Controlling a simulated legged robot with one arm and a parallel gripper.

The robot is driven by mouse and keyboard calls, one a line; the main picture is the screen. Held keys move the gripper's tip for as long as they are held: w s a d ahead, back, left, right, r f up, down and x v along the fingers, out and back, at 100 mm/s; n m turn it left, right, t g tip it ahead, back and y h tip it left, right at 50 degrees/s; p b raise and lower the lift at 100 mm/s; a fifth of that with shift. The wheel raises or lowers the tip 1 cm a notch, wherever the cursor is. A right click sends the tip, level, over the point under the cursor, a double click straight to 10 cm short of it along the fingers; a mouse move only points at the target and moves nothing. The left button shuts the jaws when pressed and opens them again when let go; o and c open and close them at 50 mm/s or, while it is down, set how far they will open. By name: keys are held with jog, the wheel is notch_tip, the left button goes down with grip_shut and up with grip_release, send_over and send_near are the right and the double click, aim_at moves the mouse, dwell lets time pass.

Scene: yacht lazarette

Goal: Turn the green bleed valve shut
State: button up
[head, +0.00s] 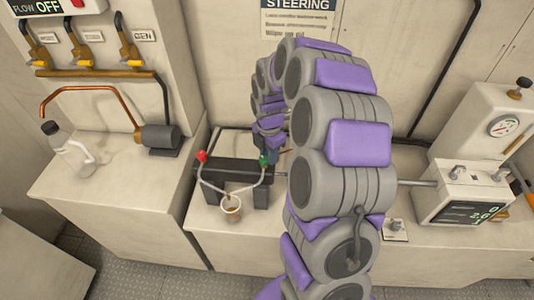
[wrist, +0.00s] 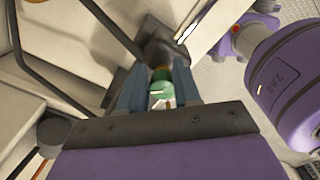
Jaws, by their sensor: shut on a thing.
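The green bleed valve (head: 264,160) sits at the right end of a dark cylinder block (head: 235,171) on the middle bench. In the wrist view the green valve (wrist: 161,90) lies between the two blue fingers of my gripper (wrist: 160,92), which is shut on it. In the head view my gripper (head: 268,150) reaches the valve from behind my arm and is mostly hidden. A red valve (head: 201,156) sits at the left end of the same block. Pale hoses run from both valves down to a small cup (head: 231,208) with brownish liquid.
A clear bottle (head: 68,147) and a grey motor (head: 158,139) stand on the left bench. A pump unit with a display (head: 467,206) stands at right, joined to a rod. My arm covers the centre.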

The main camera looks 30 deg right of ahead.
jog(key=shift+c, duration=0.8)
jog(key=shift+a, duration=0.25)
jog(key=shift+c, duration=0.7)
jog(key=shift+s+a+r, duration=0.1)
jog(key=shift+s+a, duration=0.05)
jog(key=shift+a, duration=0.85)
jog(key=shift+c, duration=0.3)
jog(key=shift+d, duration=0.15)
